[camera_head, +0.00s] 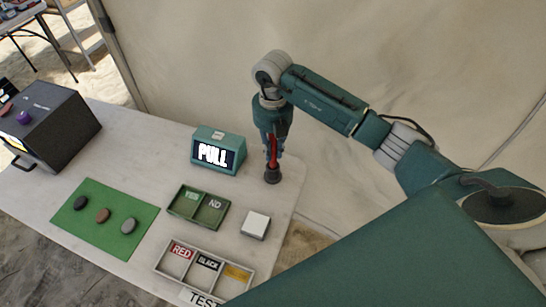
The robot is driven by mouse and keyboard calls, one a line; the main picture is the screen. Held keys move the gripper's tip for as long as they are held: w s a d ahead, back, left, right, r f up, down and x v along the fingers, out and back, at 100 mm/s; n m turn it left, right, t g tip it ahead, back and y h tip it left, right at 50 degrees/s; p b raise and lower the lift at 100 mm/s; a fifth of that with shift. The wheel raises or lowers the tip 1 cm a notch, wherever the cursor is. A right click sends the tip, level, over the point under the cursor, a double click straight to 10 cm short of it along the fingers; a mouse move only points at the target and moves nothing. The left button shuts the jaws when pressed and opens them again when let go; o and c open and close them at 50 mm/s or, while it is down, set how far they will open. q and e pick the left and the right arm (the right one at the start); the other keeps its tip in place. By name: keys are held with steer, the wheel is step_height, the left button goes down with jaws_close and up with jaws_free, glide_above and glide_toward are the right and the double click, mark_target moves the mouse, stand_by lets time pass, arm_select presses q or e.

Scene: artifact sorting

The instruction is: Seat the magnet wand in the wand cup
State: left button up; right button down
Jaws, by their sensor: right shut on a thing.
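My right gripper (270,143) points down at the table's far right and is shut on the red magnet wand (273,154). The wand is upright, with its upper part hidden by the fingers. Its lower end meets a small dark round piece (272,176), which looks like the wand cup. I cannot tell whether the wand's tip is inside the cup or just over it. My left gripper is not in view.
A teal display reading PULL (218,150) stands left of the wand. Nearby are a green YES/NO tray (186,216), a white block (255,225) and a RED/BLACK tray (205,284). A green mat (100,232) holds three stones. A dark box (55,125) stands far left.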

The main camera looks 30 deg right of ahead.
mark_target(273, 160)
step_height(273, 160, down, 4)
steer(key=shift+f+p, duration=0.1)
steer(key=shift+p, duration=0.25)
steer(key=shift+f, duration=0.25)
steer(key=shift+f, duration=0.15)
steer(key=c, duration=1.7)
jaws_free()
steer(key=shift+o, duration=0.2)
